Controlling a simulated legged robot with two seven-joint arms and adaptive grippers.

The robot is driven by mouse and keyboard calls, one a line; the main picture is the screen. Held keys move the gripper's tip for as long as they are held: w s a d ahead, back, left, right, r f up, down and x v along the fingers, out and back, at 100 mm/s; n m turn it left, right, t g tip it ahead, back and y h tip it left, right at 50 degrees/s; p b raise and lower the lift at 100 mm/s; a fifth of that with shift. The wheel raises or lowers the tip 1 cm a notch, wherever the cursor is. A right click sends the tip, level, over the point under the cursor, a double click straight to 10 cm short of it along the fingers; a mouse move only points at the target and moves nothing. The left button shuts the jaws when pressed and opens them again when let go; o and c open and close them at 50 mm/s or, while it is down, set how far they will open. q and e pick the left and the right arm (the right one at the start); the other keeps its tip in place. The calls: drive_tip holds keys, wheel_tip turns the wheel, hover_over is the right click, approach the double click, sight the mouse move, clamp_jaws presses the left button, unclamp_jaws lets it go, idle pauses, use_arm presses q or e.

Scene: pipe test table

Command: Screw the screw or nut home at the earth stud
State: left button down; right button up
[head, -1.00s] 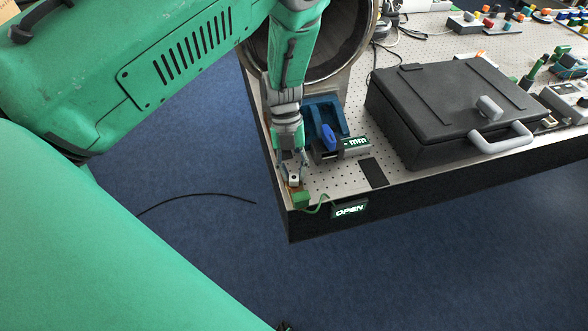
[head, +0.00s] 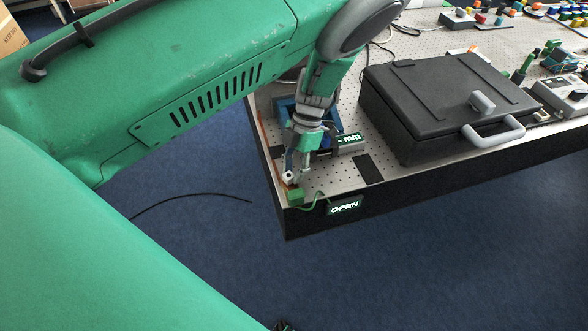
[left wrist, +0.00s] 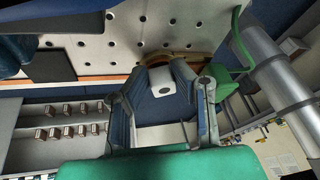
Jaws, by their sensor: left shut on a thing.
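My left gripper (head: 290,178) reaches down at the near left corner of the table. It also shows in the left wrist view (left wrist: 168,78), where its fingers are closed around a small pale grey piece (left wrist: 167,84) with a dark hole, seemingly the screw or nut. A brass-coloured part (left wrist: 182,56) shows just beyond the fingertips, probably at the earth stud. The stud itself is hidden by the fingers, so I cannot tell how far the piece is seated. A green block (head: 295,197) with a green wire (head: 314,206) sits beside the fingertips. My right gripper is not in view.
A small display (head: 345,208) on the table's front edge reads "OPEN". A "- mm" display (head: 349,138) and a blue holder (head: 326,118) stand close behind my gripper. A large black case (head: 440,100) fills the table to the right.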

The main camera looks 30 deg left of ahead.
use_arm(q)
drive_tip(key=m, duration=0.1)
drive_tip(key=m+y, duration=0.1)
drive_tip(key=m, duration=0.1)
drive_tip(key=m+y, duration=0.1)
drive_tip(key=m, duration=0.1)
drive_tip(key=shift+s+d, duration=0.15)
drive_tip(key=shift+d, duration=0.2)
drive_tip(key=c, duration=1)
unclamp_jaws()
drive_tip(key=shift+o, duration=0.2)
drive_tip(key=shift+s+a, duration=0.1)
drive_tip(key=shift+a, duration=0.05)
drive_tip(key=shift+s+a, duration=0.4)
drive_tip(key=shift+s, duration=0.15)
drive_tip(key=n+h, duration=0.1)
drive_tip(key=n, duration=0.3)
drive_tip(key=shift+h, duration=0.4)
drive_tip(key=shift+n+h, duration=0.3)
drive_tip(key=shift+n, duration=0.8)
